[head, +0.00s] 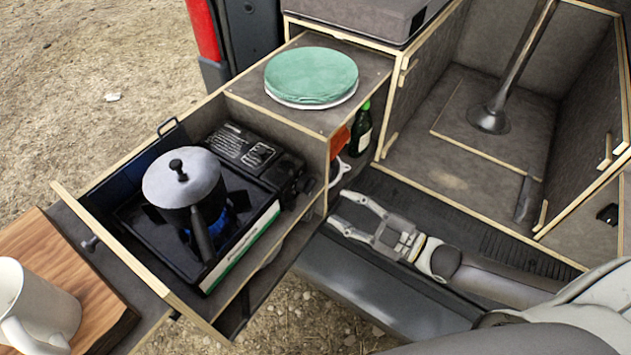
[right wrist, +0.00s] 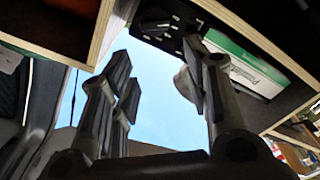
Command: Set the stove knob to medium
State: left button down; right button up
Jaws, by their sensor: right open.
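The black camp stove (head: 243,150) sits in the pulled-out drawer, with a lidded pot (head: 183,180) on its burner and blue flame showing beneath. The stove knob (head: 307,184) appears as a small dark shape at the stove's right end; its setting cannot be read. My right gripper (head: 341,207) is open and empty, to the right of the knob and apart from it, with its fingers pointing left. In the right wrist view, the open fingers (right wrist: 165,85) frame bright background, and the stove's dark end (right wrist: 160,25) shows above. My left gripper is not in view.
The drawer wall (head: 150,265) borders the stove. A cabinet with a green round item (head: 311,76) on top stands behind, with a bottle (head: 361,130) beside it. A white mug (head: 38,305) stands on a wooden board (head: 100,295). Open space lies between gripper and drawer.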

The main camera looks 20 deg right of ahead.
aim_at(312, 188)
jog(key=shift+m+h, duration=0.4)
jog(key=shift+m, duration=0.5)
jog(key=x, duration=0.6)
jog(key=p+x, duration=0.1)
jog(key=x, duration=0.3)
jog(key=shift+w+d+f, duration=0.35)
jog(key=shift+f, duration=0.05)
jog(key=c, duration=0.7)
